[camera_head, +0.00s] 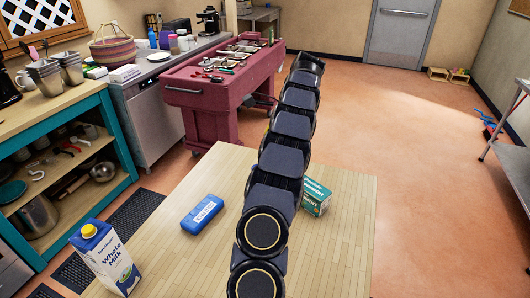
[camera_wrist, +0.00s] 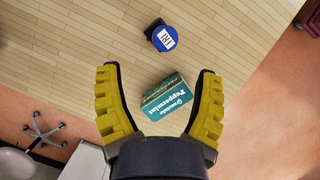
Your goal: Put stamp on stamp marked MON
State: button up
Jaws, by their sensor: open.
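A stamp (camera_wrist: 162,35) with a round blue top and a dark part beside it lies on the wooden table in the wrist view. Its white label carries a few letters, which I cannot read for certain. My gripper (camera_wrist: 158,72) is open with nothing held between its yellow fingers. The stamp lies beyond the fingertips, toward the top of the wrist view. I see no second stamp clearly and cannot make out one marked MON. In the head view my arm covers the middle of the table, and the stamp does not show.
A green peppermint box (camera_wrist: 167,95) lies between the fingers in the wrist view, and shows right of my arm in the head view (camera_head: 315,198). A blue case (camera_head: 202,214) and a milk carton (camera_head: 108,262) are on the table (camera_head: 345,235). A red tool cart (camera_head: 210,92) stands behind.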

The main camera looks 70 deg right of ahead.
jog(key=shift+r, duration=0.2)
jog(key=w+a+r+n+g+y, duration=0.1)
jog(key=w+a+r+n, duration=0.15)
jog(key=w+a, duration=0.35)
jog(key=w+a+r+n, duration=0.2)
jog(key=w+a+n, duration=0.2)
jog(key=a, duration=0.4)
jog(key=w+a+r+n+g+y, duration=0.1)
jog(key=w+a+r+n, duration=0.25)
jog(key=a, duration=0.35)
jog(key=a+r+n+g, duration=0.15)
jog(key=a+n, duration=0.65)
jog(key=a, duration=0.9)
jog(key=s+a+f+n+g+h, duration=0.1)
jog(key=s+a+f+n, duration=0.1)
jog(key=s+a+n, duration=0.4)
jog(key=s+a+f+n+g+h, duration=0.1)
jog(key=s+a+n, duration=0.6)
jog(key=s, duration=0.7)
notch_tip(320, 180, down, 2)
jog(key=shift+a+f+n+h, duration=0.15)
jog(key=shift+a+n+h, duration=0.2)
jog(key=shift+h, duration=0.45)
